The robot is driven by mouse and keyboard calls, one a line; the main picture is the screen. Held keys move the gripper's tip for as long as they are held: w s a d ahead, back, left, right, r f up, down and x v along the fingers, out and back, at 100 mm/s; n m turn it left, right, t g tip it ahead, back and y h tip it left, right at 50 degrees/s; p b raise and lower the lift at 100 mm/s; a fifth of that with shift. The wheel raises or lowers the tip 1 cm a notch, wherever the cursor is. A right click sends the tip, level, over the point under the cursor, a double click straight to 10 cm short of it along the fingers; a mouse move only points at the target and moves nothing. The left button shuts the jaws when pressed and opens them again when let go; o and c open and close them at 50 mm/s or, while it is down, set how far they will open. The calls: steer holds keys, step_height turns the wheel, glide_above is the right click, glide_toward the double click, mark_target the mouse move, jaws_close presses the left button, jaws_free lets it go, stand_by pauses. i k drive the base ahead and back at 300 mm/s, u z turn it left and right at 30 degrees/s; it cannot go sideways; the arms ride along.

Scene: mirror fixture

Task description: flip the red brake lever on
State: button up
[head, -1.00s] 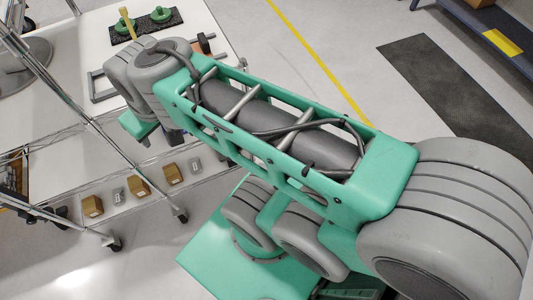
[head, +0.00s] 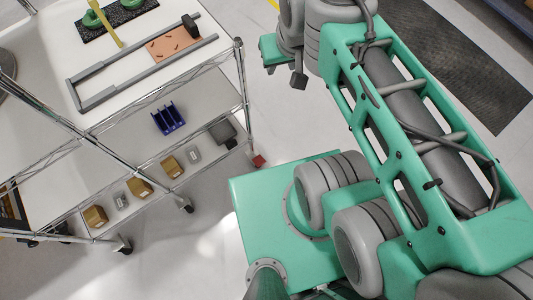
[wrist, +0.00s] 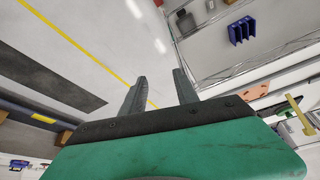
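A small red lever (head: 258,160) shows low at the right corner of the wire cart, near the floor by a caster, in the head view. It is small, and I cannot tell its exact position. I do not make it out in the wrist view. My gripper (wrist: 160,75) is open, its two dark fingers apart with nothing between them. In the head view my gripper (head: 298,80) is to the right of the cart, up the picture from the red lever and apart from it.
The wire cart (head: 243,75) fills the left, with a grey frame (head: 95,103) on top and a blue rack (head: 168,118) and several small boxes on lower shelves. Its posts and wires are obstacles. Clear floor with a yellow line (wrist: 75,43) lies beyond.

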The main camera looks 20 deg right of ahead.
mark_target(259, 160)
steer(key=u, duration=0.1)
steer(key=k, duration=0.95)
steer(key=u, duration=0.5)
steer(key=i, duration=0.4)
steer(key=z, duration=0.55)
